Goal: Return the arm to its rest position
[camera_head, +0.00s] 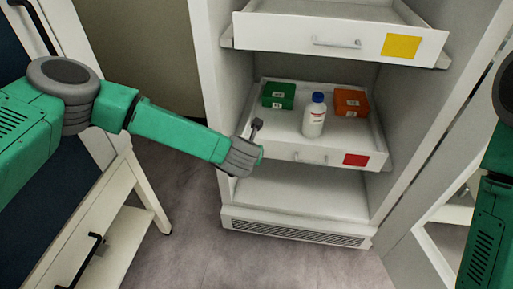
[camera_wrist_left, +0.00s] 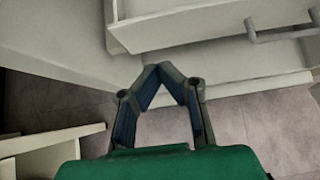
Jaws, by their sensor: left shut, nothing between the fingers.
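My left arm reaches in from the left in the head view. Its gripper (camera_head: 257,127) is at the left front corner of the open lower drawer (camera_head: 285,148); whether it touches the drawer I cannot tell. In the left wrist view the two fingers (camera_wrist_left: 162,70) meet at their tips, shut with nothing between them. A drawer front with its handle (camera_wrist_left: 282,30) is ahead of the fingers. Part of my right arm shows at the right edge of the head view; its gripper is out of frame.
The lower drawer holds a green box (camera_head: 278,95), a white bottle with a blue cap (camera_head: 314,117) and an orange box (camera_head: 351,102). An upper drawer (camera_head: 300,32) with a yellow label is also open. A white side cabinet (camera_head: 110,222) stands left. Floor (camera_head: 190,215) between is clear.

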